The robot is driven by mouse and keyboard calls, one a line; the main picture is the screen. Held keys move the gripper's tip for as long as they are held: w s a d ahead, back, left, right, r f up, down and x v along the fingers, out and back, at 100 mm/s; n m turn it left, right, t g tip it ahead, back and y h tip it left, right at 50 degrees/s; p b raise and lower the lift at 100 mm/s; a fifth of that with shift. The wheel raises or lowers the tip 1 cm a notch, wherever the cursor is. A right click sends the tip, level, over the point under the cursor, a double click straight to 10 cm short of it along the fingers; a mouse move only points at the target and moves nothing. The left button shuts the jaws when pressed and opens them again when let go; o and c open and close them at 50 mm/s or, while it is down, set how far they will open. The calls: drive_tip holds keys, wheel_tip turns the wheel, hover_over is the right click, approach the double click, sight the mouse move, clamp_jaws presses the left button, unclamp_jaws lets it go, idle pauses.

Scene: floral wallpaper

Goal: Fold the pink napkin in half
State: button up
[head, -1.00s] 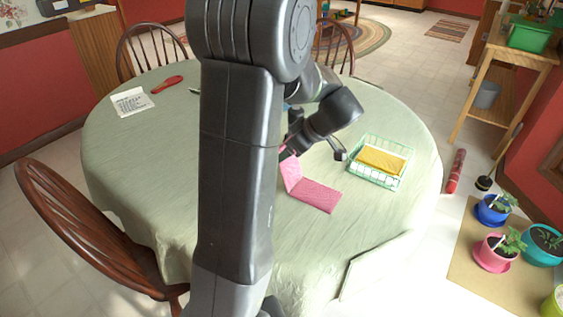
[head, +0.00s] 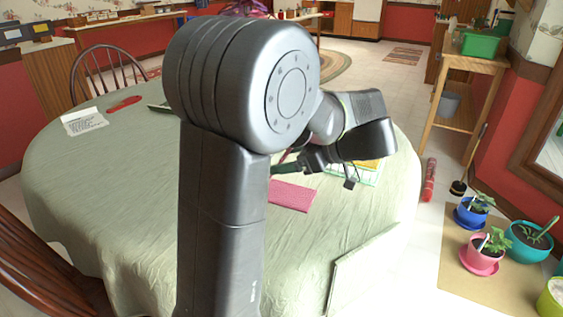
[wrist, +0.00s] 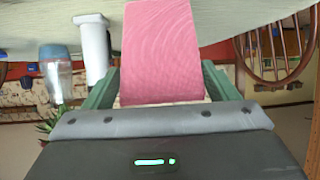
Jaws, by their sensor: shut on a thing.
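The pink napkin (head: 290,196) lies partly flat on the pale green tablecloth, just right of my arm in the head view. In the wrist view the napkin (wrist: 160,50) runs from the tabletop to between the green fingers of my gripper (wrist: 158,95). My gripper is shut on its edge and holds that part off the table. In the head view the gripper (head: 284,167) is above the napkin's far side, partly behind my arm. The held part is mostly hidden there.
A wire basket with a yellow cloth (head: 366,165) stands right of the napkin, partly covered by my wrist. A written sheet (head: 84,124) and a red object (head: 124,103) lie at the far left. A chair (head: 108,72) stands behind. The table's left half is largely clear.

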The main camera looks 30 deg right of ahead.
drive_tip(key=shift+s+d+f+b, duration=0.25)
drive_tip(key=shift+s+f+b, duration=0.1)
drive_tip(key=shift+s+f, duration=0.05)
idle(0.4)
drive_tip(key=o, duration=0.6)
drive_tip(key=shift+o, duration=0.2)
drive_tip(key=p+v, duration=0.2)
drive_tip(key=v, duration=1.2)
drive_tip(key=shift+p, duration=0.3)
drive_tip(key=shift+w, duration=0.1)
